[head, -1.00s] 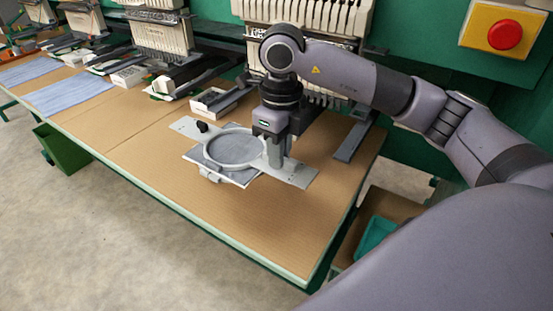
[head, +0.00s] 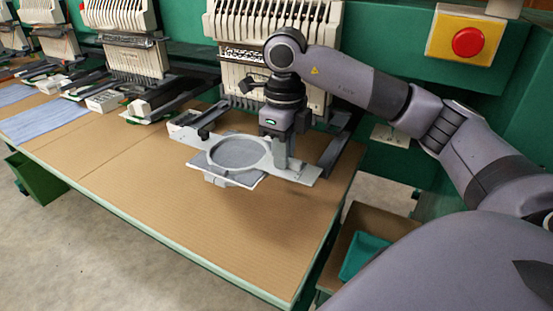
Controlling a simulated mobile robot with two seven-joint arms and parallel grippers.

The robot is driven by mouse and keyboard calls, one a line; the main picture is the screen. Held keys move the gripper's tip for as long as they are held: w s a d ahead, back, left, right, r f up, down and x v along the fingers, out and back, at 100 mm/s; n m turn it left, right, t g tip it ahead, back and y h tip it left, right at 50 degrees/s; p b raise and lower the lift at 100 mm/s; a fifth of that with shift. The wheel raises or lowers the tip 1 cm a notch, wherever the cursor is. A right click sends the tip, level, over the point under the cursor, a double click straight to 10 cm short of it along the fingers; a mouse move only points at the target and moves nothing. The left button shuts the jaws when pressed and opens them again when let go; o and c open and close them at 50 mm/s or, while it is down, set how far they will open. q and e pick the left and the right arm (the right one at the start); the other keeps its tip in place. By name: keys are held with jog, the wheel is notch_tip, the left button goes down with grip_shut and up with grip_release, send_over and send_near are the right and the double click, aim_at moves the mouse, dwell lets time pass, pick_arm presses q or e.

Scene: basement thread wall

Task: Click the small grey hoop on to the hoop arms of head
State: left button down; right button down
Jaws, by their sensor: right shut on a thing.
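The small grey hoop (head: 212,163) is a ring with grey cloth inside and a pale flat bracket on each side. It is held roughly level above the table, in front of the nearest machine head (head: 278,40). My right gripper (head: 281,163) is shut on the hoop's right bracket from above. The left hoop arm (head: 216,113) lies just behind the hoop's left bracket; I cannot tell whether they touch. The right hoop arm (head: 334,155) reaches forward to the right of my gripper. My left gripper is not in view.
The brown table (head: 160,205) is clear in front of the hoop. More machine heads (head: 125,45) and blue cloths (head: 45,122) stand to the left. A red button on a yellow box (head: 467,42) is at upper right. A teal bin (head: 364,256) sits beyond the table's right edge.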

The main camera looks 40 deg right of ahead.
jog(key=w+d, duration=0.2)
jog(key=d, duration=0.4)
jog(key=shift+w+d+f+b, duration=0.3)
jog(key=shift+w+f, duration=0.05)
jog(key=shift+f, duration=0.15)
dwell(0.4)
jog(key=c, duration=1.1)
grip_release()
jog(key=shift+o, duration=0.2)
